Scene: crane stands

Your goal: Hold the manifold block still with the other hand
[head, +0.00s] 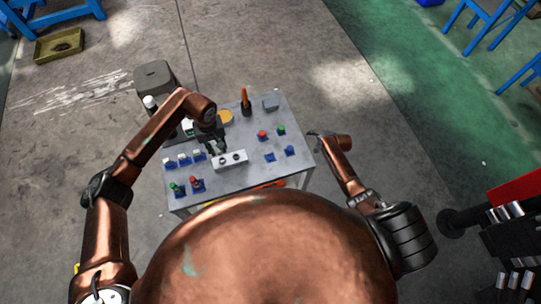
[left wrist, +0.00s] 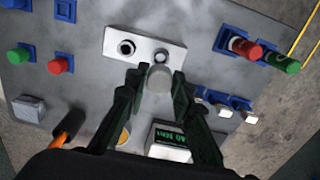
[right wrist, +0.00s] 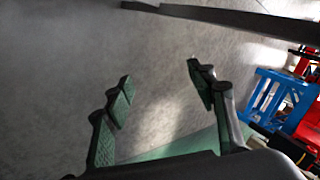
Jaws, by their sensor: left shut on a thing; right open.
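The manifold block (head: 232,162) is a pale rectangular block on the grey table, with two round ports on its face. It also shows in the left wrist view (left wrist: 118,42). My left gripper (head: 215,147) is just behind the block in the head view. In the left wrist view its fingers (left wrist: 157,80) are shut on a grey rounded part (left wrist: 160,76), close to the block's right port; I cannot tell whether the part touches it. My right gripper (head: 317,134) is beyond the table's right edge, away from the block. In the right wrist view its fingers (right wrist: 160,82) are apart and empty over floor.
The table (head: 262,177) holds red and green knobs (left wrist: 57,65) in blue holders, several small white-topped parts (head: 184,159), a device with a green display (left wrist: 170,140), an orange-handled tool (head: 246,97) and a grey box (head: 270,104). Bare tabletop lies right of the block.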

